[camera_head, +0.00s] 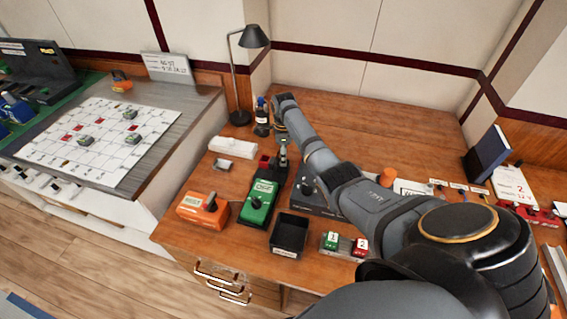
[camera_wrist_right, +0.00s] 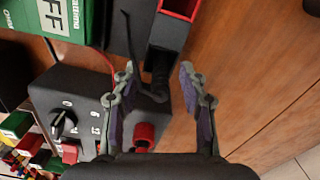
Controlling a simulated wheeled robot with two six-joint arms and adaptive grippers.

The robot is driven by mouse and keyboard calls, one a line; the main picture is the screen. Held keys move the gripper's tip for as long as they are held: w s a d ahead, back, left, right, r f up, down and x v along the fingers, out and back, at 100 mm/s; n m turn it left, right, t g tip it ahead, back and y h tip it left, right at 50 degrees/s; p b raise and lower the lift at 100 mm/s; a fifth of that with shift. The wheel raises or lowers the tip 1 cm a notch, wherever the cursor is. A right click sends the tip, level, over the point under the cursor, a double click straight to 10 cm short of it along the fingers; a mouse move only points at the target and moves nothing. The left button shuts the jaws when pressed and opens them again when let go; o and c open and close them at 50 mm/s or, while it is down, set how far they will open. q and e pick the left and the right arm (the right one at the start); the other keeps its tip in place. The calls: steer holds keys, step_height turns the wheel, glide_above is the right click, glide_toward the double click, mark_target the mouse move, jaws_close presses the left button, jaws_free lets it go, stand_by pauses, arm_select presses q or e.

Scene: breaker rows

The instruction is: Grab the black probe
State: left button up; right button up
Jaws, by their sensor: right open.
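My right gripper (camera_head: 282,163) hangs over the desk between the green meter and the lamp. In the right wrist view it (camera_wrist_right: 160,80) is open, its two fingers apart. A slim dark shape (camera_wrist_right: 158,82), which looks like the black probe, shows in the gap between the fingers, beside a black holder (camera_wrist_right: 168,38) with a red inside. I cannot tell whether a finger touches it. In the head view the arm and gripper mostly hide this spot, and I cannot make out the probe. My left gripper is not in view.
The green meter (camera_head: 258,203) and an orange case (camera_head: 203,208) stand at the left. A black box with a knob (camera_wrist_right: 65,124) and a red socket (camera_wrist_right: 143,134) lies close to the left finger. A black tray (camera_head: 289,236) is in front. The desk's back is clear.

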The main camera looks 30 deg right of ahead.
steer(key=shift+f, duration=0.3)
steer(key=shift+c, duration=1.2)
jaws_close()
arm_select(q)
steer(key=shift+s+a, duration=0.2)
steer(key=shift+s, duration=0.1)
arm_select(e)
steer(key=shift+r, duration=0.1)
steer(key=shift+r, duration=0.2)
step_height(320, 180, up, 2)
steer(key=shift+r, duration=0.1)
arm_select(q)
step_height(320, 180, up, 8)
steer(key=p, duration=0.8)
arm_select(e)
steer(key=s+a+r, duration=0.2)
steer(key=s+r, duration=0.3)
steer(key=s, duration=0.1)
steer(key=s+a+r, duration=0.2)
steer(key=s+r, duration=0.3)
steer(key=s, duration=0.2)
steer(key=shift+a+r, duration=0.2)
steer(key=shift+a, duration=0.15)
